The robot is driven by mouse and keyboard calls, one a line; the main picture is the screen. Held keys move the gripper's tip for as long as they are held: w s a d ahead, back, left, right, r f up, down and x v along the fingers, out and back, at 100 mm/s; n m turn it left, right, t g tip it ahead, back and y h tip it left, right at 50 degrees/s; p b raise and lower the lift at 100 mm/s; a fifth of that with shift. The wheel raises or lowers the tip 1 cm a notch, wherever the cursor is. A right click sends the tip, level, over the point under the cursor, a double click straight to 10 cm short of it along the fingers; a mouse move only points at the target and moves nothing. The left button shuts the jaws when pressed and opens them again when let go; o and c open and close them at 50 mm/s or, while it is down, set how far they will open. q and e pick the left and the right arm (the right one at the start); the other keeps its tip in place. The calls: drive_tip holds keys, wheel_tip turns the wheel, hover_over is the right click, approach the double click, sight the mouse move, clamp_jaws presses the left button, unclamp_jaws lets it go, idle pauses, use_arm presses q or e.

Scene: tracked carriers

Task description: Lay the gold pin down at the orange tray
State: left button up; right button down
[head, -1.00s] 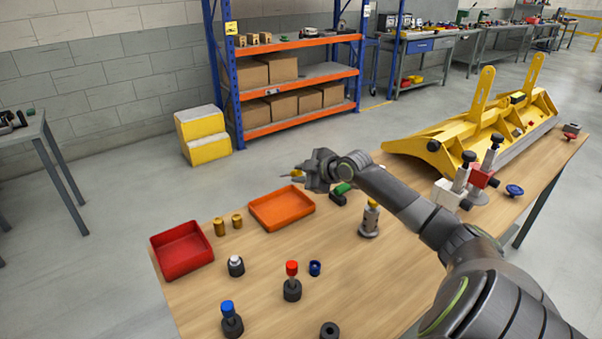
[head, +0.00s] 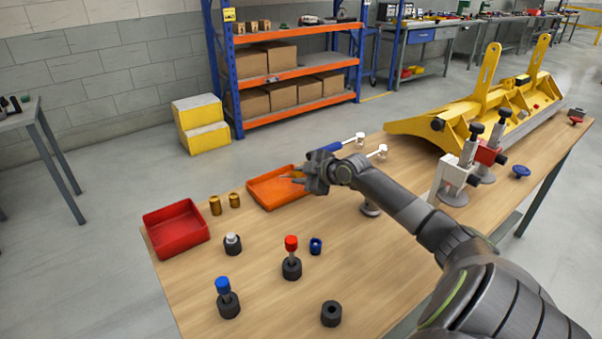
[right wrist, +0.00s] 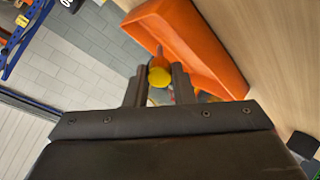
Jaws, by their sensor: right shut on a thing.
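The orange tray (head: 262,200) stands at the back edge of the table in the head view. It also fills the upper middle of the right wrist view (right wrist: 195,40). My right gripper (head: 297,178) is over the right part of the tray. In the right wrist view its fingers (right wrist: 158,85) are shut on the gold pin (right wrist: 160,77), whose round yellow end shows between them, close to the tray's wall. I cannot tell whether the pin touches the tray. The rest of the pin is hidden. My left gripper is not in view.
Two short gold cylinders (head: 234,200) and a red tray (head: 176,231) stand left of the orange tray. Posts with a red cap (head: 291,243) and a blue cap (head: 223,285) stand in front. A yellow frame (head: 470,125) lies at the back right.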

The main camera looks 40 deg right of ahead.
drive_tip(key=shift+f, duration=0.4)
drive_tip(key=c, duration=1.1)
unclamp_jaws()
drive_tip(key=shift+c, duration=0.2)
drive_tip(key=shift+r, duration=0.15)
wheel_tip(320, 180, up, 10)
drive_tip(key=b, duration=0.1)
